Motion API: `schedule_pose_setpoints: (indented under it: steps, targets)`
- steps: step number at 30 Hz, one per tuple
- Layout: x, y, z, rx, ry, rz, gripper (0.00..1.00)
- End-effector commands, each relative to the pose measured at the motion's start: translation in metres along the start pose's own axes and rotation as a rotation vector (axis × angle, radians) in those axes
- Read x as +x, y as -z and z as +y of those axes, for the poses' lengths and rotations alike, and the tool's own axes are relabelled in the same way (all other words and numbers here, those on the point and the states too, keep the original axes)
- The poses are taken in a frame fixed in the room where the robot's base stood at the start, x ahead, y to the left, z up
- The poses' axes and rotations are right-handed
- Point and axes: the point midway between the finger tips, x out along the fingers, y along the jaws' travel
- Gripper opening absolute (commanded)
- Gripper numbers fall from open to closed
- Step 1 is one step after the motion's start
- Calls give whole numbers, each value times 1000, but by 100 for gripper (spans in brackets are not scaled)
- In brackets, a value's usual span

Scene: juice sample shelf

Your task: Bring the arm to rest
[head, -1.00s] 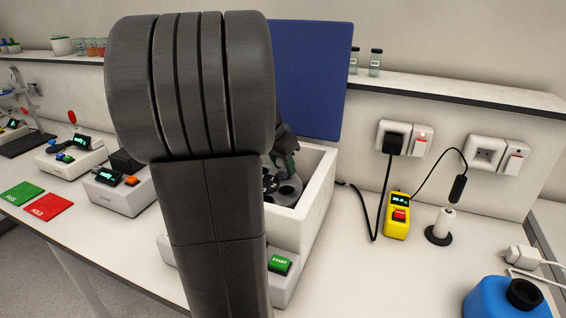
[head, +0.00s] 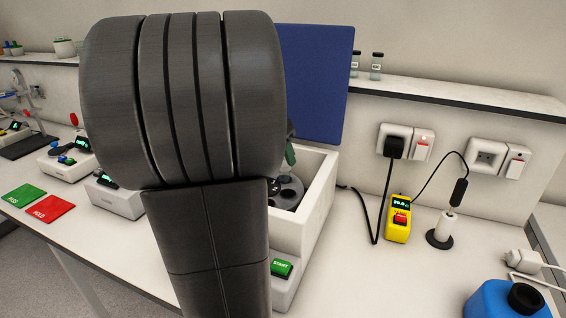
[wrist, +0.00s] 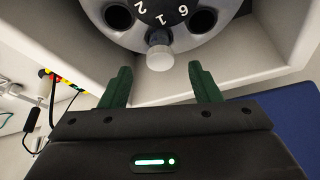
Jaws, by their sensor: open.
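My gripper (wrist: 160,85) is open in the wrist view, its two green fingers apart with nothing between them. Ahead of the fingertips is a grey rotor (wrist: 217,28) with numbered positions and dark holes; a pale-capped tube (wrist: 160,52) sits at its edge by number 1. The rotor also shows in the head view (head: 289,190), inside a white box-shaped machine (head: 318,200) with its blue lid (head: 312,80) raised. In the head view my dark arm covers much of the machine, and only a bit of green finger shows beside it.
A green START button (head: 281,268) is on the machine's front. A yellow device (head: 398,218), a probe stand (head: 440,232) and a blue container (head: 503,300) stand to the right. Green (head: 22,195) and red (head: 50,211) mats lie at left. A shelf (head: 450,95) runs along the wall.

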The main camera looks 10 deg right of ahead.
Motion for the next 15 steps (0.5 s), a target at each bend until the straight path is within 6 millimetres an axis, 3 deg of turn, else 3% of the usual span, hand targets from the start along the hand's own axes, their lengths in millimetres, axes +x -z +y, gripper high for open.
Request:
schedule_pose_setpoints:
  steps: [6, 15]
  targets:
    - [-50, 0, -1, -1, 4, 2, 57]
    - [-79, 0, 0, 0, 0, 0, 57]
